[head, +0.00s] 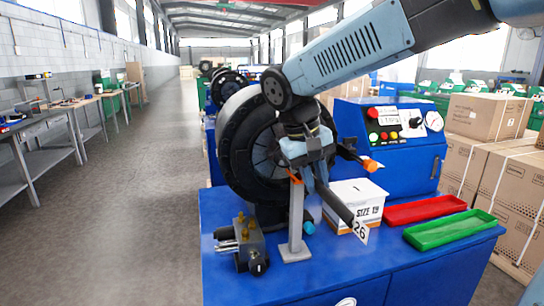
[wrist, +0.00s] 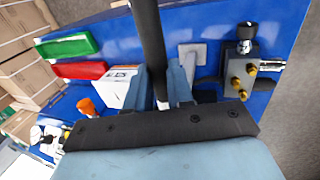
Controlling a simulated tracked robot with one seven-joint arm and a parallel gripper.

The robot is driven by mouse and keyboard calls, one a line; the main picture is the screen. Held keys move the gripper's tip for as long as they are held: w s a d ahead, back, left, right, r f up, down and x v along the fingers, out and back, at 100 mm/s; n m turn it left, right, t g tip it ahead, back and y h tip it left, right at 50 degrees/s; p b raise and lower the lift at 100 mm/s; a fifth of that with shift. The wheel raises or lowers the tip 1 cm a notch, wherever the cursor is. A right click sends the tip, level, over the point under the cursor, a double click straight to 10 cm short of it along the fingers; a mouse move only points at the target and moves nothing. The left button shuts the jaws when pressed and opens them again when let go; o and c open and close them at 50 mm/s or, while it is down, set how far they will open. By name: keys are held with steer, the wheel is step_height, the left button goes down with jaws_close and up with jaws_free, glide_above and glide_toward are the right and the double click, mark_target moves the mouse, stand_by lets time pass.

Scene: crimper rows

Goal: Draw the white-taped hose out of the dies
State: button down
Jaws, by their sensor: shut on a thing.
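The crimper's big black ring head (head: 240,150) stands on a blue bench, with the dies at its middle partly hidden behind my arm. My gripper (head: 308,176) is in front of the ring, shut on a black hose (head: 338,205) that slants down to the right. In the wrist view the hose (wrist: 150,40) runs up from between the fingers of my gripper (wrist: 163,88). A small pale patch (wrist: 162,103) shows on it between the fingers, perhaps the white tape. The hose's other end is hidden, so I cannot tell whether it is inside the dies.
A grey post (head: 296,215) stands just below my gripper. A metal block with fittings (head: 243,243) is to its left. A white box (head: 352,197), red tray (head: 425,209) and green tray (head: 450,230) lie right. An orange-tipped rod (head: 371,165) juts out nearby. The left aisle is clear.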

mark_target(316, 182)
steer(key=shift+r, duration=3)
